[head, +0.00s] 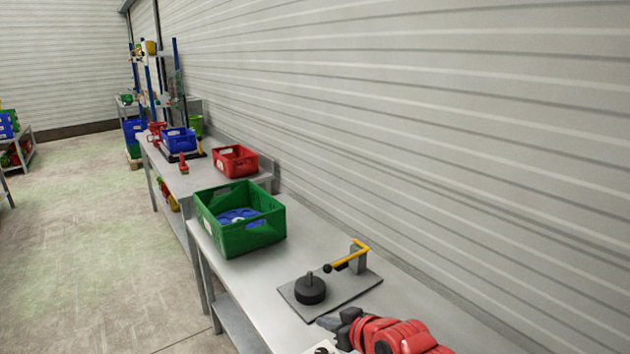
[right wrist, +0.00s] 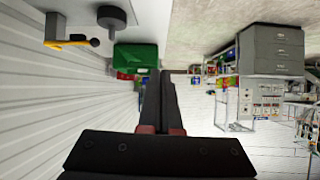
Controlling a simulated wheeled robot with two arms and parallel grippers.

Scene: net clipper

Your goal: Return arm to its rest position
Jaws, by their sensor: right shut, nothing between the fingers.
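My right arm (head: 400,338), in red, comes in at the bottom of the head view, low over the front of the near workbench. Its dark right gripper (head: 338,322) is just in front of the grey plate (head: 345,291) of a fixture. In the right wrist view the two black fingers of this gripper (right wrist: 160,88) lie together, with nothing between them. The fixture carries a black round weight (head: 310,289) and a yellow lever (head: 347,256) with a black knob; neither is touched. My left gripper does not show.
A green crate (head: 240,247) with blue parts stands on the workbench (head: 265,292) beyond the fixture. A red crate (head: 236,161) and a blue crate (head: 179,139) stand on the farther bench. A ribbed wall (head: 450,130) runs along the right.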

